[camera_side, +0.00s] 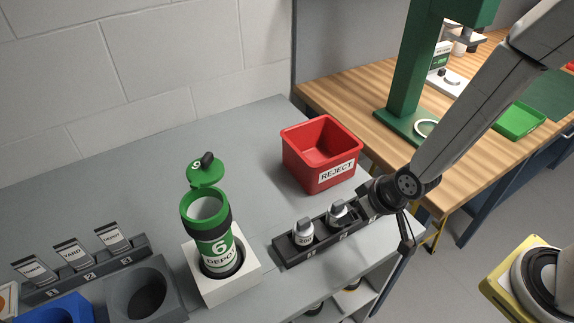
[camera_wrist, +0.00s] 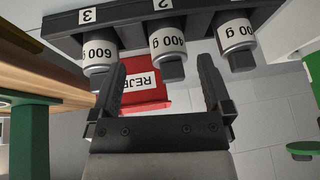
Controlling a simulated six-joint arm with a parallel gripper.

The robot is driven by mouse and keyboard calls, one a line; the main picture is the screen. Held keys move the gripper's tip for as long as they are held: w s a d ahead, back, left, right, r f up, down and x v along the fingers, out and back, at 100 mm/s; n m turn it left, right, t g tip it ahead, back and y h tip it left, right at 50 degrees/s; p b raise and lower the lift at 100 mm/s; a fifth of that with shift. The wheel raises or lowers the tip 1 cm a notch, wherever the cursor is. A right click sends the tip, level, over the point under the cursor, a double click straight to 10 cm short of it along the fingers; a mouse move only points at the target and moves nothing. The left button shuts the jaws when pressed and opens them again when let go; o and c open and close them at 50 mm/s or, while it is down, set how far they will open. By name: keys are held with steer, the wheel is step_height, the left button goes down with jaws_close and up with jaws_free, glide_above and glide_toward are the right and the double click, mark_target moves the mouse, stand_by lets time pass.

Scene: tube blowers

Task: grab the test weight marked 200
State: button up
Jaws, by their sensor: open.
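The weight marked 200 (camera_side: 303,232) stands upright at the left end of a dark rack (camera_side: 292,259) in the side view. It is grey with a white label and a dark knob. In the wrist view, the right-hand weight (camera_wrist: 237,45) is only partly shown, its label reading "00 g". A middle weight (camera_side: 338,212) reads 400 g in the wrist view (camera_wrist: 168,42); another marked 600 g (camera_wrist: 98,52) is at slot 3. My gripper (camera_side: 372,198) is open and empty at the rack's right end. In the wrist view its fingers (camera_wrist: 160,75) appear either side of the 400 weight.
A red REJECT bin (camera_side: 318,173) stands behind the rack. A green carrier marked 6 DEPOT (camera_side: 211,234) stands open in a white holder (camera_side: 227,290) to the left. A label rack (camera_side: 85,273) is at far left. Bench between bin and carrier is clear.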

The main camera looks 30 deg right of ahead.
mark_target(311, 234)
steer(key=shift+n+t, duration=0.3)
steer(key=shift+t, duration=0.5)
steer(key=a+f, duration=0.2)
steer(key=s+a+f, duration=0.1)
steer(key=a+f, duration=0.1)
steer(key=a, duration=0.1)
steer(key=shift+s+f, duration=0.1)
steer(key=shift+s, duration=0.1)
steer(key=shift+a+t, duration=0.3)
steer(key=shift+s+a+r+t, duration=0.1)
steer(key=shift+a+r+t, duration=0.15)
steer(key=shift+a+t, duration=0.3)
steer(key=shift+s+a+r+t, duration=0.1)
steer(key=shift+a+r+t, duration=0.15)
steer(key=shift+a+t, duration=0.25)
steer(key=shift+s+a+r+n+t+y, duration=0.25)
steer(key=shift+a+r+t, duration=0.1)
steer(key=shift+r+t, duration=0.3)
steer(key=shift+s+a+r+n+t+y, duration=0.1)
steer(key=shift+a+r+n+t+y, duration=0.25)
steer(key=shift+t, duration=0.35)
steer(key=shift+x, duration=3.9)
steer(key=shift+w+d+r, duration=0.1)
steer(key=shift+r, duration=0.05)
steer(key=shift+c, duration=0.2)
jaws_close()
